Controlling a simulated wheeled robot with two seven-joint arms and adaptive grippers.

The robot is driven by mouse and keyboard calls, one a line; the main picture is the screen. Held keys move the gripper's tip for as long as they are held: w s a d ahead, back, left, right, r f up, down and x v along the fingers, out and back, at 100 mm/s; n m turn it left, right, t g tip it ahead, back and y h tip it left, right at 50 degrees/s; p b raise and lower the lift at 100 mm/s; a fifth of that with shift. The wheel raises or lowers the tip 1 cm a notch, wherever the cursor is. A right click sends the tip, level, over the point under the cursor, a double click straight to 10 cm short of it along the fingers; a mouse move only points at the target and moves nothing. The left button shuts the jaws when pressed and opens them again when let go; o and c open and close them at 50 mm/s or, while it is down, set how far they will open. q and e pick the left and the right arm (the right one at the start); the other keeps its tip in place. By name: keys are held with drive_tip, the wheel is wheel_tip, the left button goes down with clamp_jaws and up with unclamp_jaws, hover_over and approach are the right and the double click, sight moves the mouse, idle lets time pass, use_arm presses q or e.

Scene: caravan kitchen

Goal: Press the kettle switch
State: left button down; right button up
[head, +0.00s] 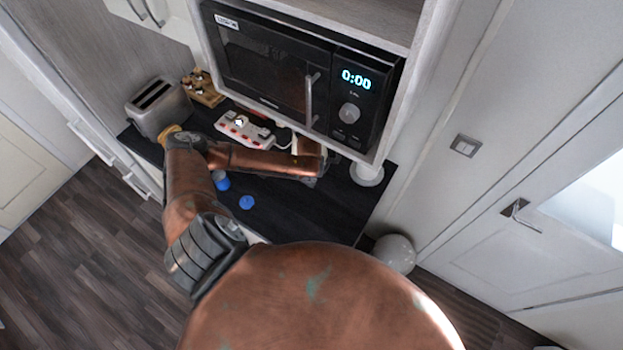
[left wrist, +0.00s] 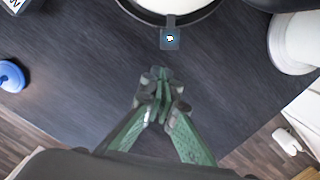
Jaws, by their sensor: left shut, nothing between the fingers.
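In the left wrist view the kettle (left wrist: 160,5) shows only partly at the top edge, as a white round body in a dark rim. Its switch (left wrist: 170,40) is a small dark tab with a lit bluish-white icon, sticking out from the rim toward my gripper. My left gripper (left wrist: 160,88) has green fingers closed together with nothing between them. In that picture the tips lie just below the switch, with a visible gap. In the head view my left gripper (head: 316,170) is small and partly hidden by my arm, beneath the microwave's right part. My right gripper is not in view.
A microwave (head: 270,65) overhangs the dark counter (head: 300,210). Blue caps (head: 246,202) lie in front. A white round-based object (head: 366,174) stands at right.

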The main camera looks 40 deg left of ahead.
use_arm(q)
drive_tip(key=r, duration=0.5)
drive_tip(key=shift+w+d+r, duration=0.15)
drive_tip(key=shift+w+d, duration=0.1)
drive_tip(key=shift+d+r, duration=0.1)
